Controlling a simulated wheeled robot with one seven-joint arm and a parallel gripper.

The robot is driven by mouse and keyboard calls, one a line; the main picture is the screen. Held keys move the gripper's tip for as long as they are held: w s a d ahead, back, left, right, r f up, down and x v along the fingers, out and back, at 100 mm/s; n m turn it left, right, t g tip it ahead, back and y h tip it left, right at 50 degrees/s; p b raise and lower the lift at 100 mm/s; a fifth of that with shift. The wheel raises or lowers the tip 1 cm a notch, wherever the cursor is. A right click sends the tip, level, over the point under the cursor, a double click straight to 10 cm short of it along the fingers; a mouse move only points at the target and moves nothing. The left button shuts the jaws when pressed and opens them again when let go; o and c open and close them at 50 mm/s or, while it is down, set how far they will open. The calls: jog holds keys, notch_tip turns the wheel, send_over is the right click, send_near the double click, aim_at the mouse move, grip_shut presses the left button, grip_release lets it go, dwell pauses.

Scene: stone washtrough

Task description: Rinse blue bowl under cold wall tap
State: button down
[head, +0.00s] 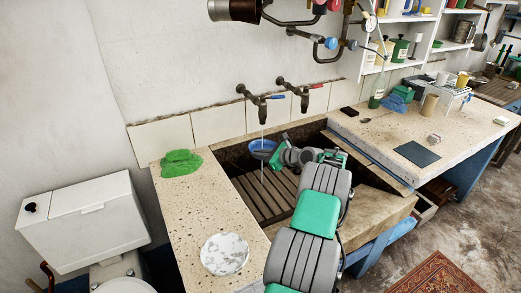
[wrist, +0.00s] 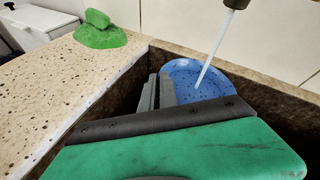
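The blue bowl (head: 262,148) is in the stone trough, below the left wall tap (head: 258,98) with the blue handle. A thin stream of water runs from that tap. In the wrist view the stream meets the inside of the bowl (wrist: 210,75), which is tilted and speckled with drops or marks. My gripper (head: 280,154) reaches over the trough from the right. Its fingers (wrist: 158,92) are close together at the bowl's rim and appear shut on it. The green gripper body hides the bowl's lower part in the wrist view.
A slatted rack (head: 264,193) lies in the trough. The right counter (head: 375,140) holds several small things.

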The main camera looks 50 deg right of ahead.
jog(key=s+a+p, duration=0.4)
jog(key=a, duration=0.1)
jog(key=shift+s+a, duration=0.2)
jog(key=shift+s, duration=0.1)
dwell(1.2)
jog(key=s+a+r+p, duration=0.3)
jog(key=r+p, duration=0.1)
jog(key=p, duration=0.2)
jog(key=shift+s+a, duration=0.15)
jog(key=shift+a, duration=0.25)
jog(key=shift+d+r, duration=0.1)
